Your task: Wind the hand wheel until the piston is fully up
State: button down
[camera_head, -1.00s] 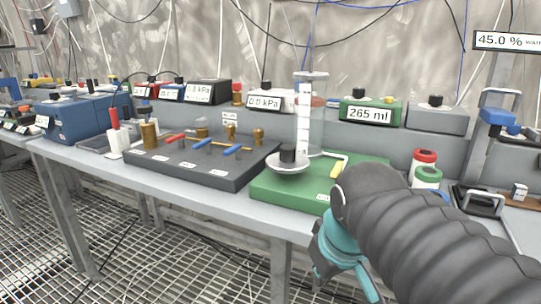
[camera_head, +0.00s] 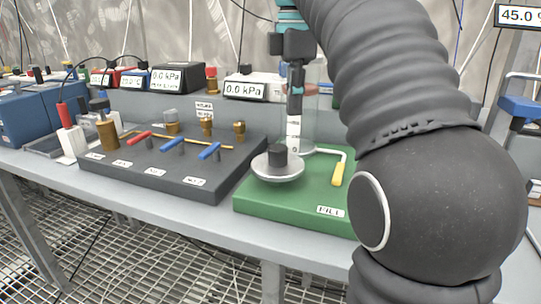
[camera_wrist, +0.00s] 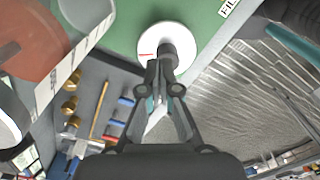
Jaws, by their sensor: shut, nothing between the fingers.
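The hand wheel (camera_head: 277,170) is a pale round disc with a black upright knob (camera_head: 278,154), on a green base (camera_head: 290,200). It also shows in the wrist view as a white disc (camera_wrist: 158,38) with a red mark and the dark knob (camera_wrist: 170,50). My gripper (camera_head: 295,116) points down, shut and empty, above the wheel and apart from the knob. In the wrist view my fingertips (camera_wrist: 162,68) are lined up just below the knob. A clear cylinder (camera_head: 313,135) with a white scale stands behind; its reddish piston (camera_wrist: 32,42) is partly hidden by my arm in the head view.
A yellow-handled lever (camera_head: 338,172) lies right of the cylinder. A dark valve board (camera_head: 190,185) with red and blue levers and brass fittings stands left. Several pressure displays (camera_head: 245,90) line the back. Open grating floor lies in front of the bench.

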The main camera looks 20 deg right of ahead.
jog(key=b, duration=0.3)
send_over(297, 163)
jog(key=w, duration=0.2)
jog(key=shift+s+a+f, duration=0.1)
jog(key=shift+f, duration=1.6)
jog(key=shift+s+a+f, duration=0.1)
jog(key=shift+f, duration=1.6)
jog(key=shift+a, duration=0.1)
jog(key=shift+s+p, duration=0.65)
jog(key=shift+p, duration=0.55)
jog(key=shift+s+d+r, duration=0.1)
jog(key=shift+d, duration=0.25)
jog(key=shift+r+p, duration=0.3)
jog(key=shift+r, duration=2.6)
